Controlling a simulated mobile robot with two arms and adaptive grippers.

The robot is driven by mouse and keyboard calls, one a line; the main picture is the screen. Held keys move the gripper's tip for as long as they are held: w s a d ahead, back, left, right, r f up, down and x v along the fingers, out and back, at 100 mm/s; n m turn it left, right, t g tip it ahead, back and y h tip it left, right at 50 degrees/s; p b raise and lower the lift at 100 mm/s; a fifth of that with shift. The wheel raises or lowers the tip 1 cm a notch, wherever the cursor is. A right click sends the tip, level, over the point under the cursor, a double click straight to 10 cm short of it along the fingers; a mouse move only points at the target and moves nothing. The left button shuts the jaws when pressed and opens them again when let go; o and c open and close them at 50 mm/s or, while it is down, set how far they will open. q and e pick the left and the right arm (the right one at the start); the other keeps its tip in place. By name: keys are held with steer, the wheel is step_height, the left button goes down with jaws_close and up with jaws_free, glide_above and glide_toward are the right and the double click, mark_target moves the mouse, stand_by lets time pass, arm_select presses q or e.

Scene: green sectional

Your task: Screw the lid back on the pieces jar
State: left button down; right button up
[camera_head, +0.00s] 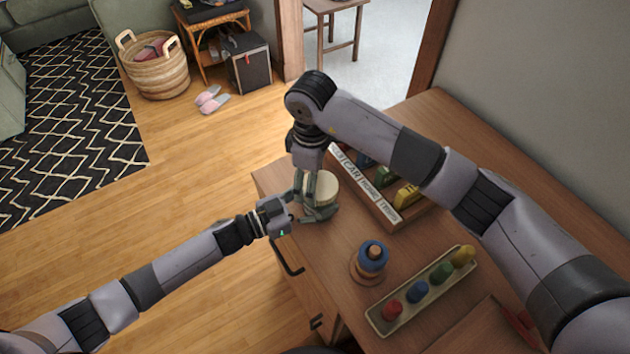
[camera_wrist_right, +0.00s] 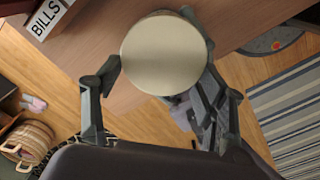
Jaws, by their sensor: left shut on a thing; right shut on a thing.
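In the right wrist view the lid (camera_wrist_right: 163,55) is a large pale disc between the fingers of my right gripper (camera_wrist_right: 160,62). My right gripper (camera_head: 318,203) reaches down from above and is shut on the lid. My left gripper (camera_head: 299,208) comes in low from the left and is shut on the jar; it also shows beside the lid in the right wrist view (camera_wrist_right: 206,100). The jar's body is mostly hidden, so I cannot tell how the lid is seated.
A wooden sorter (camera_head: 368,190) with lettered labels stands right behind the jar, under my right arm. A ring stacker (camera_head: 372,260) and a tray (camera_head: 380,321) of coloured pegs are nearer on the desk (camera_head: 325,240). Open floor lies left of the desk.

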steer(key=shift+m, duration=0.7)
steer(key=shift+d+f+m, duration=0.1)
steer(key=shift+d+m, duration=0.2)
steer(key=shift+d, duration=0.05)
steer(key=o, duration=0.8)
steer(key=shift+o, duration=0.2)
